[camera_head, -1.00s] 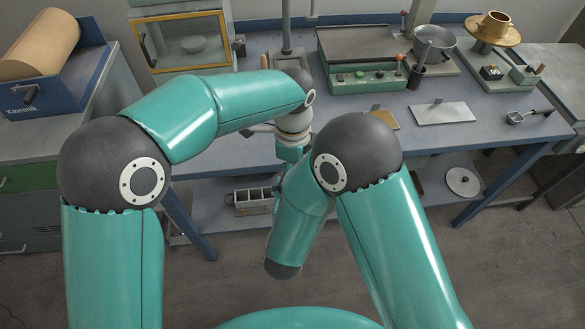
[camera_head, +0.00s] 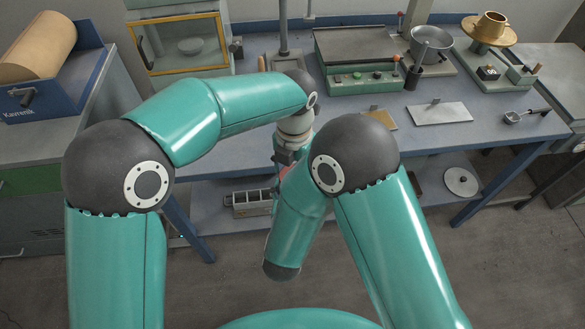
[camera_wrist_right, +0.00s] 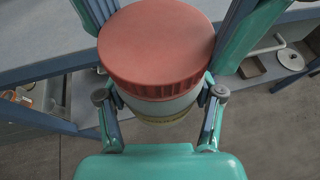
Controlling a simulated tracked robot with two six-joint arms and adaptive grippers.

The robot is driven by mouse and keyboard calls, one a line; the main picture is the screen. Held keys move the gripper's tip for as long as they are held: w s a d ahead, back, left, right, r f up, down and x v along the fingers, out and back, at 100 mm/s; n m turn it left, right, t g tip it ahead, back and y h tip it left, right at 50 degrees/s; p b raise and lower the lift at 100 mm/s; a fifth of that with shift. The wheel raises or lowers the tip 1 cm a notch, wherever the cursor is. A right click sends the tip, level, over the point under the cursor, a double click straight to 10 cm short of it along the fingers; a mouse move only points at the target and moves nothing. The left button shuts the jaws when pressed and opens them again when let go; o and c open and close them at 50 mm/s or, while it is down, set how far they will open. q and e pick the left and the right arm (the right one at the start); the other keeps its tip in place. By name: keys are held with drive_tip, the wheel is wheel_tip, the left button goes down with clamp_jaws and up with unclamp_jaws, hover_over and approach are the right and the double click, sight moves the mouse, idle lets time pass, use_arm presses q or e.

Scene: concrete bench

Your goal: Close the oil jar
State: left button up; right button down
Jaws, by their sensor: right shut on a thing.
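In the right wrist view a round red lid (camera_wrist_right: 158,45) with a ribbed edge sits on top of a pale jar (camera_wrist_right: 160,108) with a yellowish lower part. How tightly the lid is seated cannot be told. My right gripper (camera_wrist_right: 165,38) is shut on the jar, with one finger on each side. In the head view my left gripper (camera_head: 285,155) shows as a dark part below its wrist, above a small patch of red. Its fingers are hidden behind my right arm. The right gripper is hidden there.
The blue bench (camera_head: 365,146) carries a green-fronted device (camera_head: 365,80), a metal bowl (camera_head: 432,38), a pale plate (camera_head: 440,113) and a small scoop (camera_head: 520,117). A grey divided box (camera_head: 250,203) is on the lower shelf.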

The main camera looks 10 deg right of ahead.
use_arm(q)
drive_tip(key=shift+w, duration=0.15)
drive_tip(key=o, duration=0.7)
drive_tip(key=shift+c, duration=0.2)
drive_tip(key=shift+r, duration=2.3)
drive_tip(key=shift+c, duration=0.3)
